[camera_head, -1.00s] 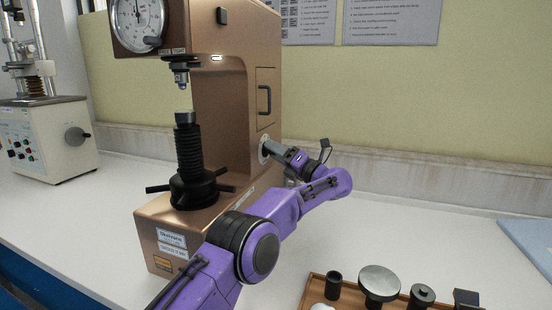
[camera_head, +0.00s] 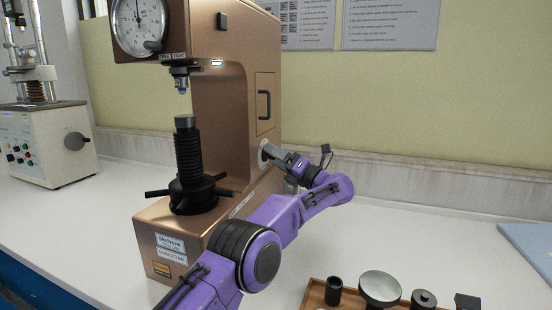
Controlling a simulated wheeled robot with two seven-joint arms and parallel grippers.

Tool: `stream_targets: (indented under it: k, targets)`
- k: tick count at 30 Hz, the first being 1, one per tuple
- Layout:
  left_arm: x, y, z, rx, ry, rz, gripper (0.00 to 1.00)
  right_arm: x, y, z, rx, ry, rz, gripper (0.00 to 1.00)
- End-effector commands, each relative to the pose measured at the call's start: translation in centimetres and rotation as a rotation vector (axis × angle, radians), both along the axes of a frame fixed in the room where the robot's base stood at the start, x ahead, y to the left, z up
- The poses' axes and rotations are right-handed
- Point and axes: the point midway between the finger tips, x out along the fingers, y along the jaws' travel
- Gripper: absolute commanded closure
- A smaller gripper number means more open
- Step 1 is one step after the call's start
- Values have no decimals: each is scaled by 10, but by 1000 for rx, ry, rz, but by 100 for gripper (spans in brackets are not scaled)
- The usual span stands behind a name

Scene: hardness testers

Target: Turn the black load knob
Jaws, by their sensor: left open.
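The copper-coloured hardness tester (camera_head: 235,80) stands on the white bench, with a dial at its top and a black ribbed spindle (camera_head: 188,155) below the indenter. My left gripper (camera_head: 268,153) is at the tester's right side wall, below the black door handle (camera_head: 264,105). It is open, its fingertips at a pale round fitting on that wall. The black load knob is not clearly visible; the gripper may hide it. Whether the fingers touch anything is too small to tell. My purple left arm crosses in front of the tester's base. My right gripper is not in view.
A wooden tray (camera_head: 312,298) with several dark and metal parts lies at the front right. Another testing machine (camera_head: 45,145) stands at the far left. A pale blue flat item (camera_head: 530,245) is at the right edge.

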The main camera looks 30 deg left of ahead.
Motion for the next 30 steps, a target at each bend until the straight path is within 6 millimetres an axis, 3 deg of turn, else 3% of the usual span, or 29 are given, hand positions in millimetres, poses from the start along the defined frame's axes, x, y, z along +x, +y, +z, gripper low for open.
stream_targets:
  k: [9, 13, 18, 30]
  targets:
    - [-2, -69, -20, 2, 0, -5, 23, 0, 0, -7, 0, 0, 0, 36]
    - [-3, -89, -26, 1, 1, -3, 23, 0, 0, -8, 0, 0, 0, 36]
    - [-4, -98, -28, -1, 1, -2, 23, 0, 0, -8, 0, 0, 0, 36]
    - [-4, -98, -28, -1, 1, -2, 23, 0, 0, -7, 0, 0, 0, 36]
